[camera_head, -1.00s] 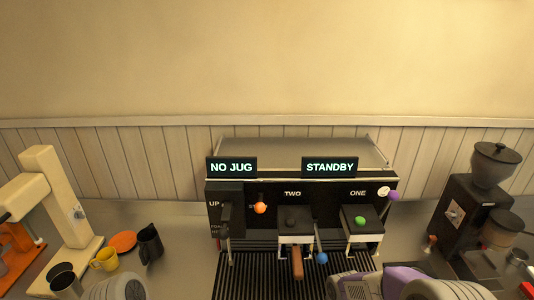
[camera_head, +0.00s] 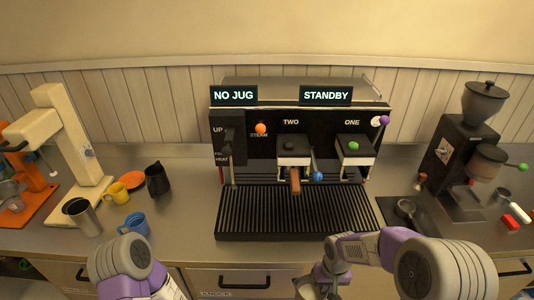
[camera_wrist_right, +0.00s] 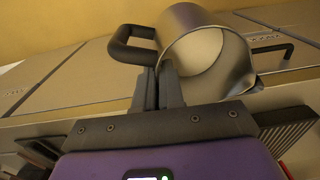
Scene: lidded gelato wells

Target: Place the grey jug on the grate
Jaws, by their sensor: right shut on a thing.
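The grey metal jug (camera_wrist_right: 208,52) with a black handle (camera_wrist_right: 130,42) is in my right gripper (camera_wrist_right: 168,88), whose fingers are close together at the handle side. Its open mouth faces the wrist camera. In the head view the jug (camera_head: 307,291) is partly cut off at the bottom edge, under my right gripper (camera_head: 318,279), in front of the counter. The grate (camera_head: 296,231) is the black slatted tray at the foot of the coffee machine, bare and beyond the jug. My left arm shows at lower left; its gripper is out of view.
The coffee machine (camera_head: 262,165) shows "NO JUG" and "STANDBY". A brown-handled portafilter (camera_head: 295,184) juts over the grate. A black jug (camera_head: 157,180), blue cup (camera_head: 136,226) and metal cup (camera_head: 84,218) stand left. A grinder (camera_head: 458,165) stands right.

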